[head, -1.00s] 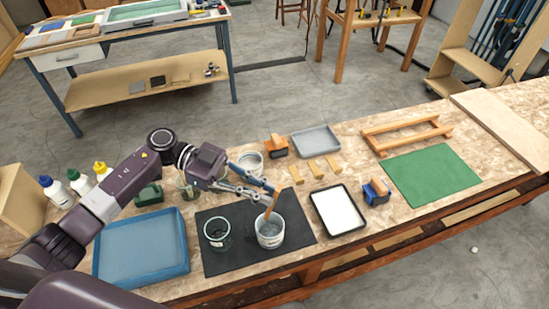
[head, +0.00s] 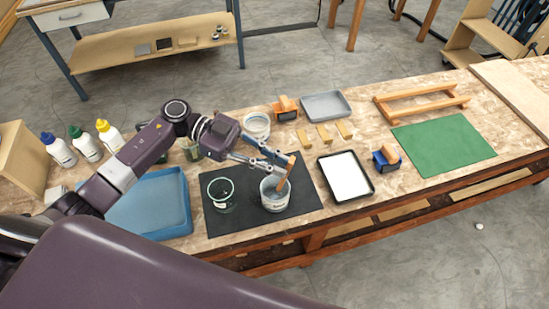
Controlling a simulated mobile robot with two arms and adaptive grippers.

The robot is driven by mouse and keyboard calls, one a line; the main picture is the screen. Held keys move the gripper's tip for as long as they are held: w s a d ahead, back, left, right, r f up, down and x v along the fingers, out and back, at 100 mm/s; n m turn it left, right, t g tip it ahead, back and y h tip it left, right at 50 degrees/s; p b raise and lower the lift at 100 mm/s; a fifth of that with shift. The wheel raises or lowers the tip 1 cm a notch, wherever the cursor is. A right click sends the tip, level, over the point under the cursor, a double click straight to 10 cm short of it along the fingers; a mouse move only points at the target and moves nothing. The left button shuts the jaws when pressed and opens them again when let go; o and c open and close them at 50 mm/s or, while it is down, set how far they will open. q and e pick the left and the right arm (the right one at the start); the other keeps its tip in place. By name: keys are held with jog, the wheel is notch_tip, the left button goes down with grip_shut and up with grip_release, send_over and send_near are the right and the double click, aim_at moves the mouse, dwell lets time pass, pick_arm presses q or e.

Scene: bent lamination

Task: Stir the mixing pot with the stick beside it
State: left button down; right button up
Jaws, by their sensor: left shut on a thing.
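The mixing pot (head: 275,198) is a pale, round container with a grey content, standing on a black mat (head: 228,227) near the front of the workbench. The wooden stick (head: 284,178) is tilted, with its lower end inside the pot. My left gripper (head: 286,162) is shut on the upper part of the stick, above the pot's back rim. The stick's lower tip is hidden inside the pot. My right gripper is not in view.
A blue tray (head: 152,205) lies further left, near several bottles (head: 87,143). A black tray with a white sheet (head: 346,177) lies to the right. A white tub (head: 257,126) stands behind the gripper.

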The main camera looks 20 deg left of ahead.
pick_arm(q)
jog(key=shift+w+a+f+b, duration=0.15)
jog(key=shift+a+f+b, duration=0.1)
jog(key=shift+f+b, duration=0.95)
jog(key=shift+w+a+f+b, duration=0.1)
jog(key=shift+a+f+b, duration=0.15)
jog(key=shift+f+b, duration=0.9)
jog(key=shift+w+a+f+b, duration=0.2)
jog(key=shift+f+b, duration=0.4)
jog(key=shift+f, duration=1.15)
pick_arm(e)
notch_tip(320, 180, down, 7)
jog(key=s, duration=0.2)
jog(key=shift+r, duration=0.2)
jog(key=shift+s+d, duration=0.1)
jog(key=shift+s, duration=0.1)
